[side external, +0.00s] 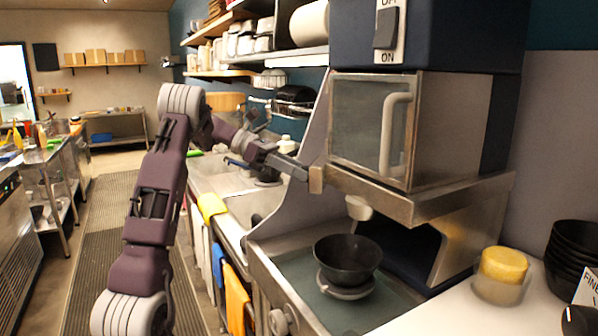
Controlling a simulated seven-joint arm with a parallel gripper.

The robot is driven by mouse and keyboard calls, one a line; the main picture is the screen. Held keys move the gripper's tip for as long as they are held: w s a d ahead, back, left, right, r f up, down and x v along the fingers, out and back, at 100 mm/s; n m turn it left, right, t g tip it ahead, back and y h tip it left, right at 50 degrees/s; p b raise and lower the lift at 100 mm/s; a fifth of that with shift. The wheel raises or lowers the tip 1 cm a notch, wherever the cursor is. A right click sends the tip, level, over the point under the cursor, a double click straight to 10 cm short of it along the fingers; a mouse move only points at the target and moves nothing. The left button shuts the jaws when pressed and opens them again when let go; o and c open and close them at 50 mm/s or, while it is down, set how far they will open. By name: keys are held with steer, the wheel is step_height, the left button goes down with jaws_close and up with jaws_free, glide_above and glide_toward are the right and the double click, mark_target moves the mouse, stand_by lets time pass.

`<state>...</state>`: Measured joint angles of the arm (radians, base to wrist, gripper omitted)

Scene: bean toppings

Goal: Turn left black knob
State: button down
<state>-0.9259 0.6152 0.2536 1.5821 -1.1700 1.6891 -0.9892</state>
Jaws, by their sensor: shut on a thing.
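My gripper (312,178) reaches in from the left to the lower left front corner of the steel machine (440,200). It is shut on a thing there. A small tan block (317,180) shows at its tip, against the ledge; I cannot tell whether it is part of the gripper. I cannot make out the left black knob; the gripper may hide it. A black bowl (348,258) stands upright on a round grey stand below the machine's pale spout (358,208).
A glass-fronted door with a white handle (392,130) is above the ledge. An ON/OFF switch (386,28) is at the top. A yellow-lidded jar (501,275) and stacked black bowls (575,260) stand at right. A pale round knob (280,322) is low in front.

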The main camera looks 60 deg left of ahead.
steer(key=shift+w+a+n+g+h, duration=0.1)
steer(key=shift+n+g+h, duration=0.55)
steer(key=shift+n, duration=0.6)
steer(key=shift+w+a+n+g+h, duration=0.1)
steer(key=shift+n+g+h, duration=0.5)
steer(key=shift+n, duration=0.65)
steer(key=shift+h, duration=0.25)
steer(key=shift+t, duration=0.25)
steer(key=c, duration=0.9)
jaws_free()
step_height(320, 180, up, 10)
steer(key=shift+f, duration=0.1)
